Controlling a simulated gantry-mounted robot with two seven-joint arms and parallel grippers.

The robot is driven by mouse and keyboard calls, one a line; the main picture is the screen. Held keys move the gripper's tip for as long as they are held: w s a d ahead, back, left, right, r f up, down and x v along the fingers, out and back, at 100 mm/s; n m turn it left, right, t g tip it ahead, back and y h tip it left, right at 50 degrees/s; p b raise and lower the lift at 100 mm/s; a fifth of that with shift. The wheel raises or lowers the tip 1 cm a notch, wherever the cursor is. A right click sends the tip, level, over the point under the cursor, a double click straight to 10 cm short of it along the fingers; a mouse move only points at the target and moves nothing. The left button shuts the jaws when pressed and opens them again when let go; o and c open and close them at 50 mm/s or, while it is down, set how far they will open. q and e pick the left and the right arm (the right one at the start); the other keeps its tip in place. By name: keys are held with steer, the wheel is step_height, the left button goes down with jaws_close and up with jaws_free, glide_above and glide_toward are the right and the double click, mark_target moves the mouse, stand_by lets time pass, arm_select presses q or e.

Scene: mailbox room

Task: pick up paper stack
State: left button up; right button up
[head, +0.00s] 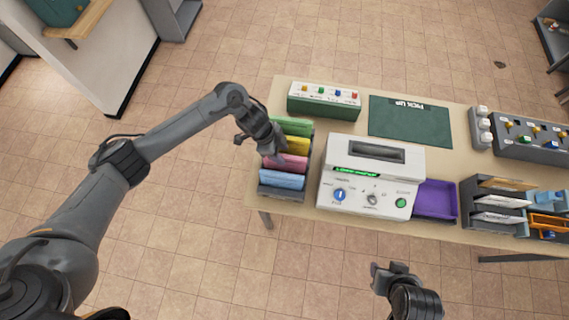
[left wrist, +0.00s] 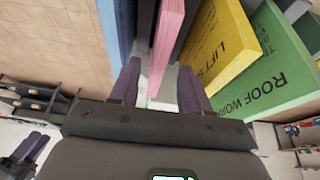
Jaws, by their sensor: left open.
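Colored paper stacks stand in a dark rack (head: 284,192) on the table's left end: green (head: 293,125), yellow (head: 297,145), pink (head: 288,161) and blue (head: 281,180). My left gripper (head: 268,150) is at the rack's left side, open. In the left wrist view, the end of the pink stack (left wrist: 166,45) shows between my left fingers (left wrist: 158,88); I cannot tell whether they touch it. The yellow stack (left wrist: 228,42) and green stack (left wrist: 275,62) show to the right, the blue stack (left wrist: 110,22) to the left. My right gripper (head: 389,270) is off the table's front edge, away from the stacks.
A white machine (head: 368,180) with knobs stands close right of the rack. A green box with colored knobs (head: 323,101) is behind. A dark green pick-up mat (head: 410,122), a purple tray (head: 436,200) and paper sorters (head: 492,207) lie farther right. Floor left of the table is clear.

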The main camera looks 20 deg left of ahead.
mark_target(283, 156)
arm_select(q)
steer(key=shift+x, duration=1.2)
steer(key=shift+d+f, duration=0.3)
steer(key=shift+f, duration=0.25)
steer(key=shift+f, duration=0.25)
steer(key=shift+c, duration=0.3)
jaws_close()
